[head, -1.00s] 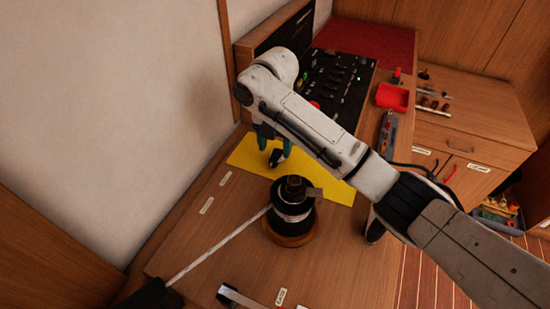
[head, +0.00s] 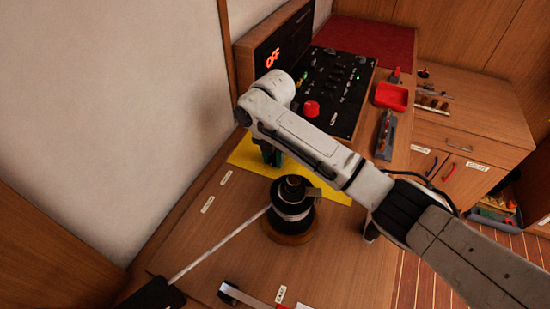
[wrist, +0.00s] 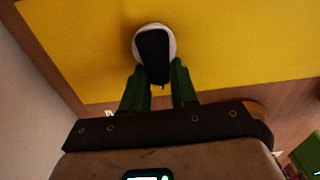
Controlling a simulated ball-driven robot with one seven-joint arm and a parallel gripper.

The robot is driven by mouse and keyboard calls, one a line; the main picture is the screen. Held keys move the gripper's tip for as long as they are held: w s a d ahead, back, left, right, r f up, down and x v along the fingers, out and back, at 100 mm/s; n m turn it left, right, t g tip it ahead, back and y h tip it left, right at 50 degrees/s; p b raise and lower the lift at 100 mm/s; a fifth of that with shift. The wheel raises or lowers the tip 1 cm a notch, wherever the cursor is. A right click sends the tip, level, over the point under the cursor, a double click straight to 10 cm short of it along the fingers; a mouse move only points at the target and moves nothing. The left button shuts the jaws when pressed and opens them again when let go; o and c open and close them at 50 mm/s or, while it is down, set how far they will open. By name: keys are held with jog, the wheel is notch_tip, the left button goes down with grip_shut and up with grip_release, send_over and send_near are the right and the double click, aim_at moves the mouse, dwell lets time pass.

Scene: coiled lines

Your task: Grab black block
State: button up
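The black block (wrist: 153,52) is rounded and elongated, with a pale rim around its far end. In the wrist view it sits over a yellow mat (wrist: 245,45), its near part between the green fingers of my gripper (wrist: 158,82). The fingers lie close along both sides of it; whether they press on it I cannot tell. In the head view my gripper (head: 271,155) points down over the yellow mat (head: 330,188), partly behind my forearm, and the block is hidden there.
A black winch-like drum (head: 292,205) on a wooden base stands just in front of my gripper, with a pale line running from it. A control panel (head: 333,85) with a red button is behind. A wall (head: 110,90) rises at left.

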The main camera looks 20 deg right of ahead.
grip_shut()
